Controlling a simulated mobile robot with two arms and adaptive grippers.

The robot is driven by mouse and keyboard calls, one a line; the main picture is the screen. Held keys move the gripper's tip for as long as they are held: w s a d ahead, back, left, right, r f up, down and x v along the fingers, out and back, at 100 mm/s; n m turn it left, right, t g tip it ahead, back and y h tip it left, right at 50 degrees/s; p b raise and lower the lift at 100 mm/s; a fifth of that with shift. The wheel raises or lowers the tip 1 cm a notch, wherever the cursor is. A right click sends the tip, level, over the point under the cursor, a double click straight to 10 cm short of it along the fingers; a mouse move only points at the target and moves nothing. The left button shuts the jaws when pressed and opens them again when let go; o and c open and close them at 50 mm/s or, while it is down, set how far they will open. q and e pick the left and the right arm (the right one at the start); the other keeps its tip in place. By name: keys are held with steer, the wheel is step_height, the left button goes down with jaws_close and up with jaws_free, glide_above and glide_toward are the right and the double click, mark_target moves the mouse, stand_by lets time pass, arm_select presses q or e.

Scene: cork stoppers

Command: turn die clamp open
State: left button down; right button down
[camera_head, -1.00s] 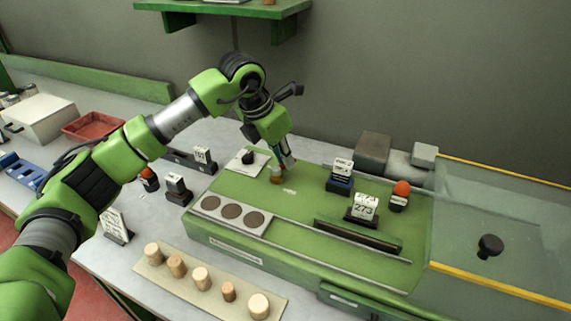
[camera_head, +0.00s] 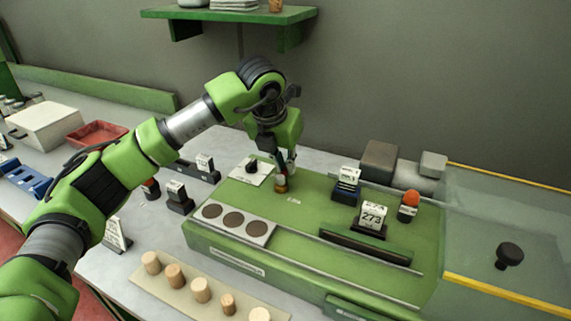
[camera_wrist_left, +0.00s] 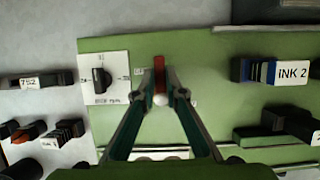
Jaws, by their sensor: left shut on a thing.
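My left gripper (camera_head: 282,176) points down at a small brownish post (camera_head: 281,186) on the green machine top. In the left wrist view its two fingertips (camera_wrist_left: 161,92) are shut on a narrow red bar, apparently the die clamp's handle (camera_wrist_left: 159,66). The bar extends away from the fingertips, and a pale round end (camera_wrist_left: 160,100) shows between them. The fingers hide part of the clamp, and its turn position is unclear. My right gripper is not in view.
A black knob (camera_wrist_left: 101,79) on a white plate is left of the clamp. An ink block (camera_head: 346,183), a number block (camera_head: 372,216) and an orange-topped piece (camera_head: 410,205) stand to the right. Several corks (camera_head: 200,290) stand on a front strip. A clear guard (camera_head: 500,225) covers the right end.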

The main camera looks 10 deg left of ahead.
arm_select(q)
steer(key=c, duration=2.1)
jaws_free()
steer(key=shift+r, duration=0.1)
steer(key=shift+s+r, duration=0.1)
steer(key=shift+r, duration=0.2)
steer(key=v, duration=1.1)
steer(key=shift+s+a, duration=0.1)
steer(key=shift+s, duration=0.05)
